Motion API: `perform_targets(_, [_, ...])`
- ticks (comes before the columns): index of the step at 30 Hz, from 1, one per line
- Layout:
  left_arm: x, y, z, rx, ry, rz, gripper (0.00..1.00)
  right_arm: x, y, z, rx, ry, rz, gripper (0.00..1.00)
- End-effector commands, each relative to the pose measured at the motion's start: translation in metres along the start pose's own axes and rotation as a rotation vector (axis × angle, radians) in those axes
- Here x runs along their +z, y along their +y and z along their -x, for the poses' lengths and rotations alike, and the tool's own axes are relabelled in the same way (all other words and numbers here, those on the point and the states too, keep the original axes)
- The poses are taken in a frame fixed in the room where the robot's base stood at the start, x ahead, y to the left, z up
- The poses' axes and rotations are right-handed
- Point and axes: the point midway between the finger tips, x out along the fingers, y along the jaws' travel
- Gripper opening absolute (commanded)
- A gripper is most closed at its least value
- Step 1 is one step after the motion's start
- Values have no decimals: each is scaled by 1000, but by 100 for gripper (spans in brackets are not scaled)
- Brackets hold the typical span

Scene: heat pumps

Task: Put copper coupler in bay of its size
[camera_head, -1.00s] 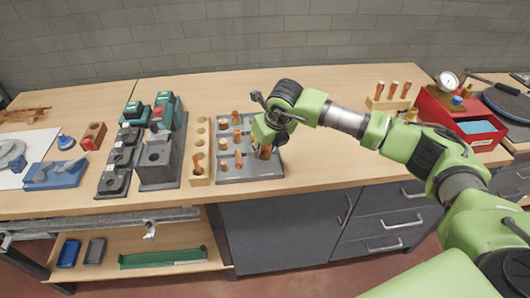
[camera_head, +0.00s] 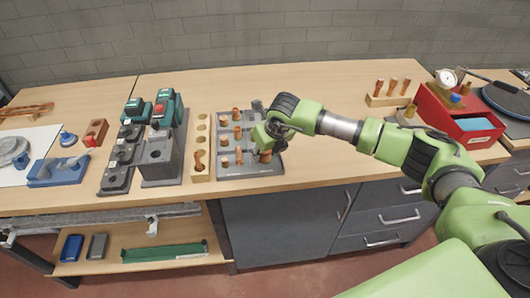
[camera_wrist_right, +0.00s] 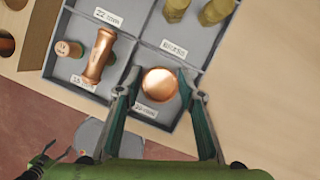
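A round copper piece (camera_wrist_right: 160,84), seen from above, stands in the near right compartment of the grey tray (camera_wrist_right: 222,46). The label by it seems to read 28 mm. My right gripper (camera_wrist_right: 160,88) is open, its fingers on either side of this piece with small gaps. In the head view the right gripper (camera_head: 268,140) is over the tray's right side (camera_head: 277,170), the copper piece (camera_head: 265,157) just below it. A copper coupler (camera_wrist_right: 99,56) lies beside a shorter upright copper piece (camera_wrist_right: 69,49) in the compartment to the left. My left gripper is not in view.
Brass-coloured fittings (camera_wrist_right: 214,12) stand in the far right compartment. A wooden block with holes (camera_head: 200,150) adjoins the tray's left side. Dark grey fixtures (camera_head: 160,160) stand further left.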

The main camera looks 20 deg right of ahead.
Motion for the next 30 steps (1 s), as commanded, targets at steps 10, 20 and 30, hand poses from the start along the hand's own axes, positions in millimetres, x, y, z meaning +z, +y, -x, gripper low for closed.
perform_targets(10, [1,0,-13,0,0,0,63,1,-1,39,0,-6,1,35])
perform_targets(20, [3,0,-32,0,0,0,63,1,0,105,0,-4,1,35])
perform_targets(30, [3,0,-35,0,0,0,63,1,0,123,0,0,0,35])
